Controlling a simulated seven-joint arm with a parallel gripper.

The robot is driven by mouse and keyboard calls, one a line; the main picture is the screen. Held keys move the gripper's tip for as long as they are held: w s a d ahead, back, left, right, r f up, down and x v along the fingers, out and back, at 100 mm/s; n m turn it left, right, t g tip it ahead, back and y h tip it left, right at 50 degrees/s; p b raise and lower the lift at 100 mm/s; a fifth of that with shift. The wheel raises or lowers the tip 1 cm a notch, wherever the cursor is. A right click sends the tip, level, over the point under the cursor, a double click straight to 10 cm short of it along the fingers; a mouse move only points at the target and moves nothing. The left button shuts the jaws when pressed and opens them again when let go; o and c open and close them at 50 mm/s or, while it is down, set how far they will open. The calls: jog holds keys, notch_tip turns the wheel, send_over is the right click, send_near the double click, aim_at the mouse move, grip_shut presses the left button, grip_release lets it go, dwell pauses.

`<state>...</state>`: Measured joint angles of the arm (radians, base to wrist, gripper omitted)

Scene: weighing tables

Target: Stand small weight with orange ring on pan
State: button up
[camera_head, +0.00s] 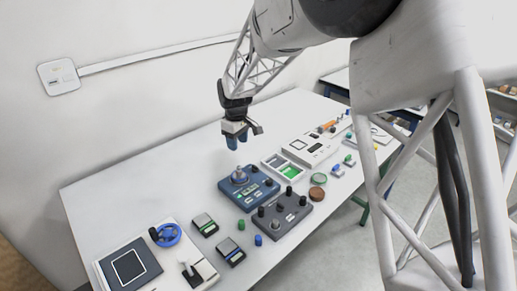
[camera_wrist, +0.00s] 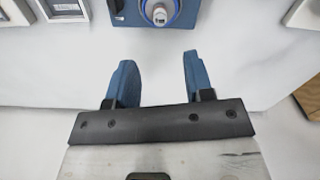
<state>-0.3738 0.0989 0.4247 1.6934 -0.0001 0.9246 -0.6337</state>
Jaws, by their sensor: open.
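A blue weighing device (camera_head: 262,190) stands near the middle of the table, with a round pan at its back left. A small silver weight (camera_head: 239,173) stands upright on this pan; it also shows in the wrist view (camera_wrist: 160,14) at the top edge, inside a blue-rimmed round pan (camera_wrist: 147,17). I cannot make out an orange ring on it. My gripper (camera_head: 239,144) hangs above the table, higher than the weight and behind the device. In the wrist view my gripper (camera_wrist: 158,62) is open, with nothing between its blue fingers.
A dark grey box with knobs (camera_head: 285,214) stands in front of the blue device. A tray with green compartments (camera_head: 283,168) is to its right. Small scales (camera_head: 204,224), a blue ring (camera_head: 167,235) and a dark square plate (camera_head: 129,267) lie left. The table's back left is clear.

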jog(key=s+d+r+m+t, duration=0.1)
jog(key=s+d+r+m, duration=0.2)
jog(key=s+d+r, duration=0.4)
jog(key=s+d+r+m, duration=0.2)
jog(key=s+d+r, duration=0.4)
jog(key=s+d, duration=0.4)
jog(key=s+d+m, duration=0.3)
jog(key=s+d, duration=0.2)
jog(key=s, duration=0.7)
jog(key=s+d+m+t, duration=0.1)
jog(key=s+d+m, duration=0.2)
jog(key=s, duration=1)
jog(key=d, duration=0.3)
jog(key=shift+s+d+f+m+t, duration=0.2)
jog(key=shift+d+f+m+t, duration=0.1)
jog(key=shift+m, duration=0.1)
